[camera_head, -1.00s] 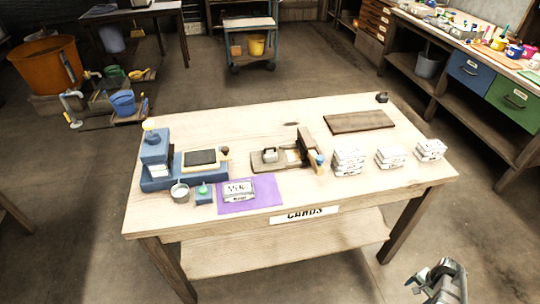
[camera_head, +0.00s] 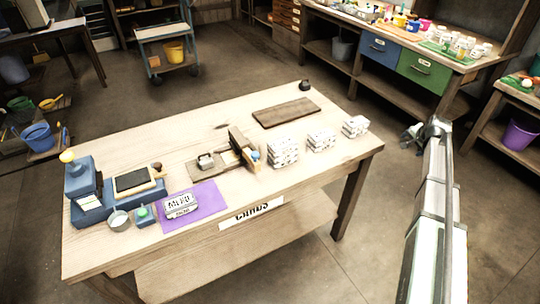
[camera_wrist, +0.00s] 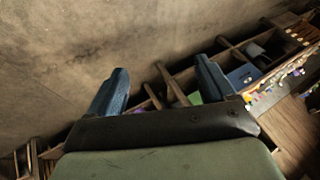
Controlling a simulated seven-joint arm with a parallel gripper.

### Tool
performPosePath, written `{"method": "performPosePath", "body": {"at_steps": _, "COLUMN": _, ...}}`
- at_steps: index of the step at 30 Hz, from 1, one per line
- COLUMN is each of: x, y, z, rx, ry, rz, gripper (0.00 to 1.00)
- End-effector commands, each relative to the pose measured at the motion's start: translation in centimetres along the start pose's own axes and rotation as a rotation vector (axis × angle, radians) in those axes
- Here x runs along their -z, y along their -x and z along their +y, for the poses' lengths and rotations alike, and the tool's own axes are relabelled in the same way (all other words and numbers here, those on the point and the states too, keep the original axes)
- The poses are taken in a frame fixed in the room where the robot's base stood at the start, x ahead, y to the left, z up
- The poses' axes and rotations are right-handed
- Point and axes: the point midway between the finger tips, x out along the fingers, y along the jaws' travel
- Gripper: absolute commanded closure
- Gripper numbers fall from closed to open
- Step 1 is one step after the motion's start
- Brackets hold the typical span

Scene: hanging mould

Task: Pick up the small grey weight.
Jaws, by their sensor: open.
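A small grey block with a raised top (camera_head: 206,161), which looks like the weight, sits on a wooden board fixture on the table (camera_head: 200,137). My gripper (camera_head: 411,137) is to the right of the table, well away from the grey block. In the wrist view my gripper (camera_wrist: 160,85) has its two blue-grey fingers wide apart with nothing between them. The grey block does not show in the wrist view.
Stacks of white cards (camera_head: 283,152) stand right of the fixture. A small dark knobbed object (camera_head: 305,86) sits at the far corner near a dark brown board (camera_head: 286,112). A blue press (camera_head: 85,190) and a purple mat (camera_head: 208,196) are at the left.

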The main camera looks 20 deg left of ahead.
Motion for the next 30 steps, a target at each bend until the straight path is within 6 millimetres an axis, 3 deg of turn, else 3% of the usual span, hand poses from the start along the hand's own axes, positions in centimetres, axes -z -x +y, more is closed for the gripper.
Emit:
{"method": "performPosePath", "body": {"at_steps": 1, "x": 0.4, "y": 1.2, "z": -3.4, "rx": 0.025, "ry": 0.027, "rz": 0.009, "gripper": 0.17}}
{"method": "performPosePath", "body": {"at_steps": 3, "x": -0.5, "y": 2.8, "z": -7.8, "rx": 0.054, "ry": 0.078, "rz": 0.01, "gripper": 0.17}}
{"method": "performPosePath", "body": {"at_steps": 8, "x": -5.0, "y": 4.9, "z": -15.3, "rx": 0.089, "ry": 0.206, "rz": -0.02, "gripper": 0.17}}
{"method": "performPosePath", "body": {"at_steps": 12, "x": -10.1, "y": 6.4, "z": -20.6, "rx": 0.111, "ry": 0.322, "rz": -0.056, "gripper": 0.17}}
{"method": "performPosePath", "body": {"at_steps": 21, "x": -22.7, "y": 9.5, "z": -29.0, "rx": 0.143, "ry": 0.584, "rz": -0.143, "gripper": 0.17}}
{"method": "performPosePath", "body": {"at_steps": 30, "x": -36.0, "y": 13.5, "z": -34.5, "rx": 0.174, "ry": 0.851, "rz": -0.223, "gripper": 0.17}}
